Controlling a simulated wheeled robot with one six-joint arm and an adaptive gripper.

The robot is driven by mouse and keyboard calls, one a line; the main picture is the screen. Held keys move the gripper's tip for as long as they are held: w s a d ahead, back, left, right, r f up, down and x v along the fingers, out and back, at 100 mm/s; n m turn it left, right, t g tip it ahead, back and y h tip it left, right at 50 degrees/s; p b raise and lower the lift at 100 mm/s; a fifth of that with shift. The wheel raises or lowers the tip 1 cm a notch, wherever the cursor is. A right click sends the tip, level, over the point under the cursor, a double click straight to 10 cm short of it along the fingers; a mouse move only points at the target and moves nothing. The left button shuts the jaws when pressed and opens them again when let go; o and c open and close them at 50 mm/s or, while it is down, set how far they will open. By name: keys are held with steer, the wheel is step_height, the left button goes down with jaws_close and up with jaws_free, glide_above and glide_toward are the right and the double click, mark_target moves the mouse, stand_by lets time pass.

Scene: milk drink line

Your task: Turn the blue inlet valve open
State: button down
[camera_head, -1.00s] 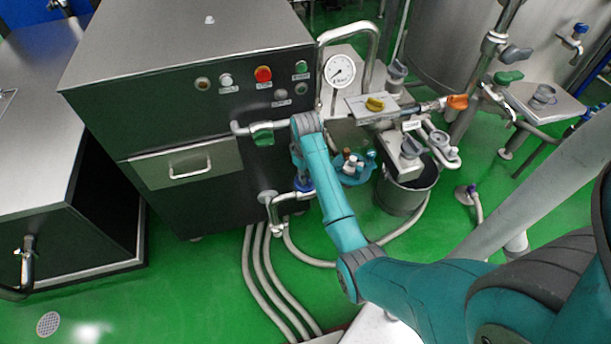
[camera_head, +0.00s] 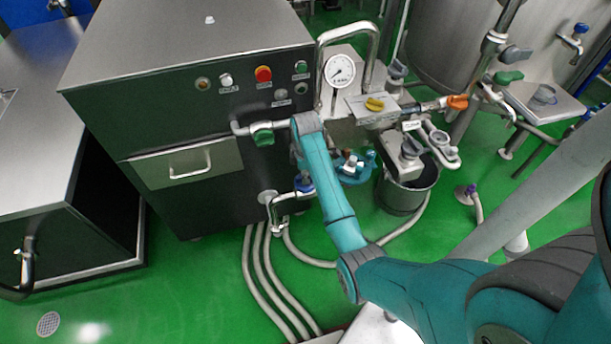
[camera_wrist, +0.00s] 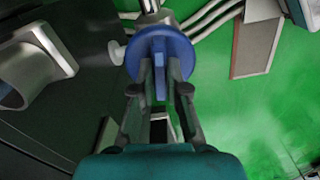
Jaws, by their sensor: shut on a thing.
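The blue inlet valve (camera_head: 305,185) sits on a metal pipe low beside the dark cabinet's right side in the head view. In the wrist view its round blue handle (camera_wrist: 183,48) has a raised bar across it. My gripper (camera_wrist: 160,80) is shut on that bar, with one finger on each side. The bar points roughly up and down in the wrist picture. In the head view my arm hides most of the gripper.
The dark cabinet (camera_head: 190,110) stands close on the left. A green-handled valve (camera_head: 263,137) is above the blue one. A blue basin (camera_head: 365,173) with small items and a metal bucket (camera_head: 408,195) stand to the right. Hoses (camera_head: 262,270) run along the green floor.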

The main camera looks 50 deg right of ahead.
steer(key=shift+n, duration=1.1)
steer(key=c, duration=1.2)
jaws_free()
